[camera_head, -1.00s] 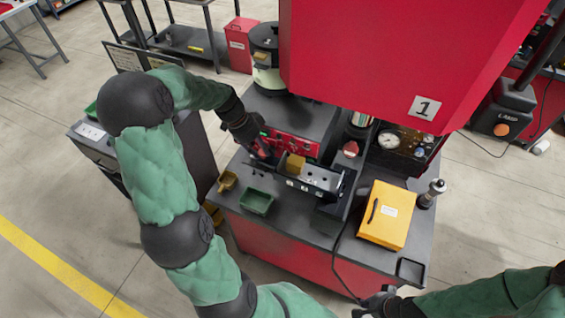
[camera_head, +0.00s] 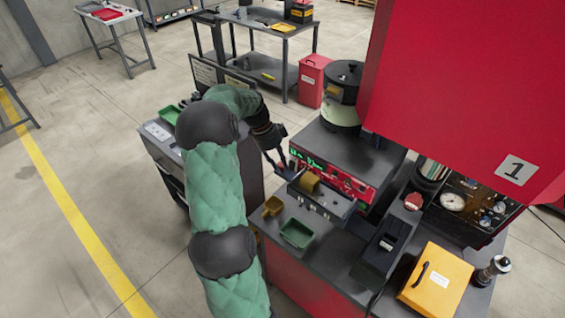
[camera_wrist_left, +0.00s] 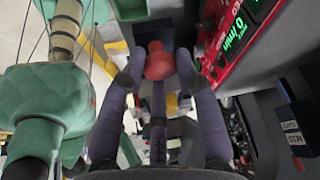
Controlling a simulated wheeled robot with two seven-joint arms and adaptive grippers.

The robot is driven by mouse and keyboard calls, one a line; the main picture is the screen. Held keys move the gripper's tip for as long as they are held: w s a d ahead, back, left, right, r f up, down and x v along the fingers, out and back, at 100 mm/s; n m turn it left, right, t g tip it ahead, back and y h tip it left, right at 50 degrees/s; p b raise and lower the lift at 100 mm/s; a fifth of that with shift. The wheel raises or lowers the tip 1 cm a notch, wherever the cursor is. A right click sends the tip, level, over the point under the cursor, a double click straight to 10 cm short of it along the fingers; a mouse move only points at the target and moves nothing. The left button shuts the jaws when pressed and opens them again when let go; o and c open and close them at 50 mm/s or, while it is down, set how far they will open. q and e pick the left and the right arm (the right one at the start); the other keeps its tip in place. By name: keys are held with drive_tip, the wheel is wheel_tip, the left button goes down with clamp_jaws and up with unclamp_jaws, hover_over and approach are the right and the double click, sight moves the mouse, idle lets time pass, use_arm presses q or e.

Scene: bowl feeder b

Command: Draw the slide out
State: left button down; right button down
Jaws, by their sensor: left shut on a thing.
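The slide (camera_head: 338,207) is a dark, narrow tray-like part in front of the red control panel, with a yellow-brown block (camera_head: 309,182) at its left part. My left gripper (camera_head: 279,160) is at the slide's left end. In the left wrist view, its purple-grey fingers (camera_wrist_left: 160,82) are shut on a red knob (camera_wrist_left: 159,62). The fingers partly cover the knob, and its joint with the slide is hidden. My right gripper is not in view.
A green bin (camera_head: 297,234) and a small yellow scoop-like bin (camera_head: 273,206) stand in front of the slide. A black box (camera_head: 383,250) and a yellow case (camera_head: 436,279) are to the right. The large red housing (camera_head: 455,90) overhangs the back right.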

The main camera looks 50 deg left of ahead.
use_arm(q)
drive_tip(key=shift+a+r, duration=0.2)
drive_tip(key=c, duration=1.1)
unclamp_jaws()
drive_tip(key=shift+c, duration=0.2)
drive_tip(key=shift+o, duration=1.2)
drive_tip(key=shift+f, duration=0.15)
drive_tip(key=v, duration=1.2)
